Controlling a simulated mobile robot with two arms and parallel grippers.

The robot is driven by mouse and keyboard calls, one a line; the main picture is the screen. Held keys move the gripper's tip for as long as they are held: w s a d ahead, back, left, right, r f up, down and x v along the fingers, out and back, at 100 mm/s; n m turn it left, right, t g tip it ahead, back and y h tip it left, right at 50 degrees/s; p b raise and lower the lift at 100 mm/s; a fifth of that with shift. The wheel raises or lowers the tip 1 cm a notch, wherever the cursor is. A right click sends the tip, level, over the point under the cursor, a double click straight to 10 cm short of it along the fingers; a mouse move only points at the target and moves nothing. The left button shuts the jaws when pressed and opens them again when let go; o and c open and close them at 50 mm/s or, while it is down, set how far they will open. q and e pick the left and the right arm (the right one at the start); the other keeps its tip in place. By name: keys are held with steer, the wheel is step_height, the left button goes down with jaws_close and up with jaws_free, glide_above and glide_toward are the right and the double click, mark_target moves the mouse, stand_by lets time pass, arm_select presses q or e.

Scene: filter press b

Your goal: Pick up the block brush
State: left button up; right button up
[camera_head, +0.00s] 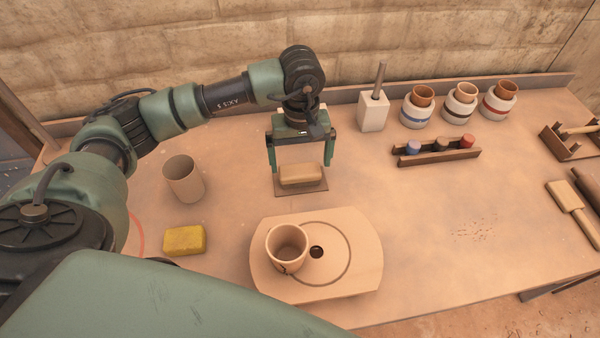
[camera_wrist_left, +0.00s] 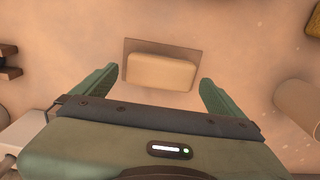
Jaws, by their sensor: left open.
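A tan, rounded block (camera_head: 303,179), apparently the block brush, lies on a thin brown mat (camera_head: 302,191) near the middle of the table. Any bristles are hidden from above. My left gripper (camera_head: 300,165) points down over the block, its fingers open and spread toward the block's two ends. In the left wrist view, the block (camera_wrist_left: 161,72) lies between the open fingers, with a visible gap on each side. It sits slightly askew on the mat (camera_wrist_left: 133,45) there. The gripper holds nothing. My right gripper is not in view.
In front is a board (camera_head: 350,275) bearing a cup (camera_head: 287,245). A beige cup (camera_head: 184,180) and yellow sponge (camera_head: 184,240) are at left. A white holder (camera_head: 373,112), several jars and a wooden rack (camera_head: 437,156) stand behind right.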

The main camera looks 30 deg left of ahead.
mark_target(300, 169)
arm_select(q)
steer(key=shift+f, duration=0.45)
step_height(300, 169, down, 4)
steer(key=shift+w+a+f+p, duration=0.15)
steer(key=shift+f+p, duration=0.1)
steer(key=shift+p, duration=0.35)
steer(key=shift+c, duration=0.3)
steer(key=c, duration=1.1)
steer(key=shift+r, duration=0.2)
step_height(300, 169, up, 20)
steer(key=b, duration=0.1)
steer(key=shift+b, duration=0.35)
steer(key=shift+f, duration=0.1)
